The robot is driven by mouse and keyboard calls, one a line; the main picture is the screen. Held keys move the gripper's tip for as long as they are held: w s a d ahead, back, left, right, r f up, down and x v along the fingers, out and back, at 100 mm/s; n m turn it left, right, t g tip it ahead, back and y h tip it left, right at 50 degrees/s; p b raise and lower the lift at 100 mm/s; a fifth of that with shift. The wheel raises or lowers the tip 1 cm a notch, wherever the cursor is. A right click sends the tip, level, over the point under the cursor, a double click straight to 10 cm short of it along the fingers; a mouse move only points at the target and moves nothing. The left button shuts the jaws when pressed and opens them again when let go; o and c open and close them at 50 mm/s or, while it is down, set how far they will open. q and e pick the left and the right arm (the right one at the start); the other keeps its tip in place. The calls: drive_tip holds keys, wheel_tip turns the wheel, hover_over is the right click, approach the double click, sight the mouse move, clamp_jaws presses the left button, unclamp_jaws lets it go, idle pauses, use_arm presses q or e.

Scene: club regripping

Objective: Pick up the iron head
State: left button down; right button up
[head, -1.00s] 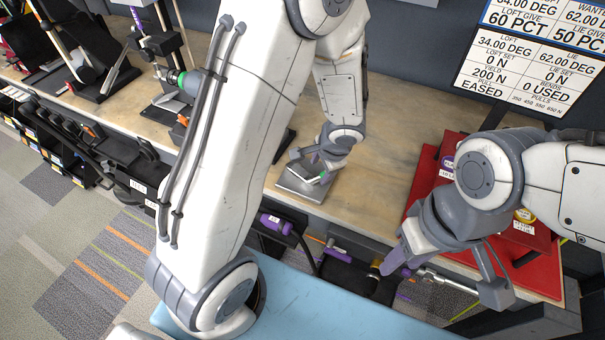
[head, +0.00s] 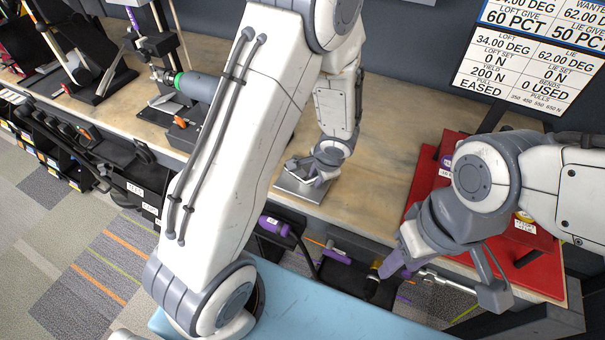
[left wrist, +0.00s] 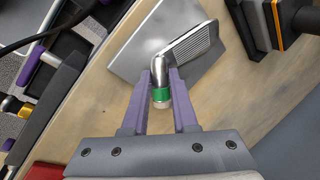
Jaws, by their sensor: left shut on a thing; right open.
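The iron head (left wrist: 190,42) is a silver club head with a grooved face and a short hosel with a green band. In the left wrist view, my left gripper (left wrist: 161,88) has its two purple fingers shut on the hosel near the green band. The head is over a grey metal plate (left wrist: 130,62); I cannot tell whether it touches it. In the head view, my left gripper (head: 316,170) is over the plate (head: 297,187), and my arm hides part of the bench. My right gripper (head: 448,278) is open at the right, fingers spread.
A wooden bench (head: 390,120) runs across the back, with bare wood right of the plate. A red tray (head: 425,185) lies at the right. A display board (head: 528,55) stands behind it. Purple-handled tools (head: 275,224) hang along the bench front. A blue surface (head: 320,305) is in front.

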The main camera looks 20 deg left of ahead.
use_arm(q)
drive_tip(key=shift+r, duration=0.1)
wheel_tip(320, 180, up, 4)
drive_tip(key=shift+r+p, duration=0.15)
drive_tip(key=shift+p, duration=0.8)
drive_tip(key=s+d+r, duration=0.3)
drive_tip(key=d+r, duration=0.3)
drive_tip(key=d, duration=0.5)
drive_tip(key=shift+s+r+b, duration=0.3)
drive_tip(key=shift+b, duration=0.15)
idle(0.4)
